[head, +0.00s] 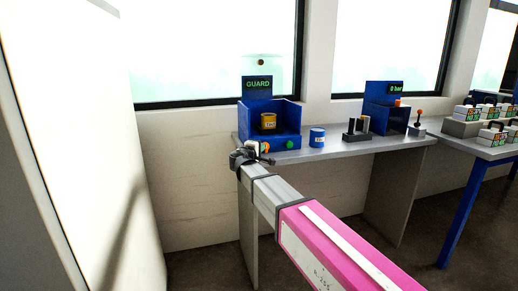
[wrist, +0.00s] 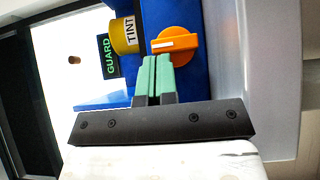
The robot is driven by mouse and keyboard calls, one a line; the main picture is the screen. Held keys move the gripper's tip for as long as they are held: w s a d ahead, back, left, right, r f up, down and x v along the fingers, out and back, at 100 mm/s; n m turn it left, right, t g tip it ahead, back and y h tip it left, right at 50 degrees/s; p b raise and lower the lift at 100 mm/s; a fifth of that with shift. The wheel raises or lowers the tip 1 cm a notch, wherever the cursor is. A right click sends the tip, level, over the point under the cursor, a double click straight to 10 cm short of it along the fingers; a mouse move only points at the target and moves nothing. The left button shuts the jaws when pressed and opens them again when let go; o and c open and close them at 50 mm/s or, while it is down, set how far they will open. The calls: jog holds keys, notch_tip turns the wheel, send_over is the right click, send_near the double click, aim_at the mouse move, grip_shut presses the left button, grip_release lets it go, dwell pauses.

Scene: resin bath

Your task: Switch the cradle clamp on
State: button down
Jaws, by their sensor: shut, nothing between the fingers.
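The blue station (head: 249,117) stands on the grey bench, with a yellow tin (head: 268,121) inside. Its orange rotary knob (wrist: 176,44) is on the front; its white mark runs nearly level in the turned wrist picture, across the GUARD lettering's reading direction. No label on the knob is readable, so I cannot tell whether it is the clamp switch. My gripper (wrist: 157,62) is shut and empty, its green fingertips at the knob's edge; I cannot tell if they touch. In the head view my gripper (head: 264,158) is in front of the station and partly covers its lower front.
A green button (head: 290,145) is right of the knob. A GUARD display (head: 258,85) tops the station. A blue tin (head: 317,137), a dark stand (head: 356,130) and a second blue station (head: 388,112) stand further right on the bench. A white wall panel (head: 85,150) is at left.

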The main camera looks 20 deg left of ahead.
jog(key=shift+w+d+r+m+g, duration=0.15)
jog(key=shift+r+m+g, duration=0.15)
jog(key=shift+m+g, duration=0.4)
dwell(0.3)
jog(key=shift+w+d+r+m+g+y, duration=0.1)
jog(key=shift+d+r+m+g+y, duration=0.15)
jog(key=shift+m+g, duration=0.2)
jog(key=shift+w+d+r+m+g+y, duration=0.1)
jog(key=shift+r+m+g+y, duration=0.05)
jog(key=shift+m+g+y, duration=0.25)
jog(key=g, duration=0.1)
jog(key=m+y, duration=0.1)
jog(key=d+m+g+y, duration=0.1)
jog(key=shift+w+r+g, duration=0.25)
jog(key=shift+r+g, duration=0.05)
jog(key=shift+g, duration=0.05)
jog(key=shift+w+d+m+g+y, duration=0.15)
jog(key=shift+m+g+y, duration=0.35)
jog(key=shift+m+y, duration=0.05)
jog(key=shift+r, duration=0.8)
